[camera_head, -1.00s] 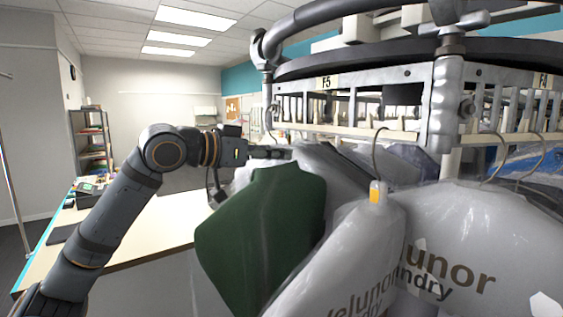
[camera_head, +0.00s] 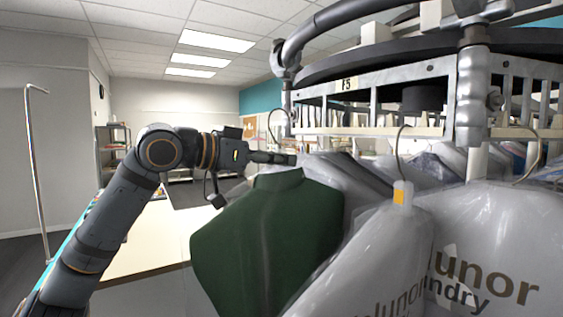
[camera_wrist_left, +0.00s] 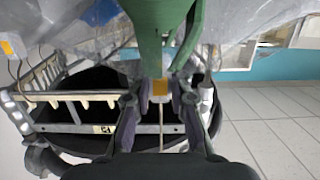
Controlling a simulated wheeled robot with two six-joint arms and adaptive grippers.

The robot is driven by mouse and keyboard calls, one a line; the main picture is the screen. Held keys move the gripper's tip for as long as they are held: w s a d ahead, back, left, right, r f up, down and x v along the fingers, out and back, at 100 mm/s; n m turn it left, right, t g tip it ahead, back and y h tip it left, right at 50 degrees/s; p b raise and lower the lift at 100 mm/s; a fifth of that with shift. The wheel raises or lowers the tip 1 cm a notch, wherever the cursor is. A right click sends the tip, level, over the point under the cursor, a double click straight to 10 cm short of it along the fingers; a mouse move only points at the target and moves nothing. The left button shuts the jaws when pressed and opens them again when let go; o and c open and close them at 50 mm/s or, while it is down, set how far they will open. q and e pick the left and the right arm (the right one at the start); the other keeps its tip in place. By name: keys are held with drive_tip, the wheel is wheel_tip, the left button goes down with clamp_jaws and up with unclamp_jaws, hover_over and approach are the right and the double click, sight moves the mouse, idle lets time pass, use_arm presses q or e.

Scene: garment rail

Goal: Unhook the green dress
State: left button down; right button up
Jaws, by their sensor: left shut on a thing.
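The green dress (camera_head: 265,240) hangs upright at the near left end of the garment rail (camera_head: 385,131). My left gripper (camera_head: 284,159) reaches in from the left just above the dress's neck. A thin wire hook (camera_head: 271,122) rises above the gripper beside the rail's end; I cannot tell whether it still rests on the rail. In the left wrist view the fingers of my left gripper (camera_wrist_left: 160,107) are closed in around the hanger's neck, by an orange tag (camera_wrist_left: 160,87). The green dress (camera_wrist_left: 158,25) lies just beyond them. My right gripper is out of view.
Plastic-wrapped garments (camera_head: 500,240) hang close on the right of the dress, one with an orange tag (camera_head: 400,195). A metal post (camera_head: 472,90) stands at the rail's front. A pale table (camera_head: 140,240) is at the left, with a thin metal pole (camera_head: 35,170) beyond it.

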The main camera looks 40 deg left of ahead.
use_arm(q)
drive_tip(key=shift+s+a+f+b, duration=0.15)
drive_tip(key=shift+s+a+b, duration=0.05)
drive_tip(key=shift+s+b, duration=0.2)
drive_tip(key=b+v, duration=0.1)
drive_tip(key=v, duration=0.1)
drive_tip(key=b+v, duration=0.2)
drive_tip(key=v, duration=0.1)
drive_tip(key=f+b+v, duration=0.1)
drive_tip(key=b+v, duration=0.1)
drive_tip(key=shift+s+a, duration=0.15)
drive_tip(key=shift+s, duration=0.2)
drive_tip(key=b+v, duration=0.1)
drive_tip(key=v, duration=0.1)
drive_tip(key=f+b+v, duration=0.1)
drive_tip(key=v, duration=0.2)
drive_tip(key=b+v, duration=0.1)
drive_tip(key=v, duration=0.2)
drive_tip(key=shift+s+a+f, duration=0.1)
drive_tip(key=shift+s+a, duration=0.05)
drive_tip(key=shift+s, duration=0.15)
drive_tip(key=shift+f+b+v, duration=0.2)
drive_tip(key=shift+b+v, duration=0.1)
drive_tip(key=shift+v, duration=1)
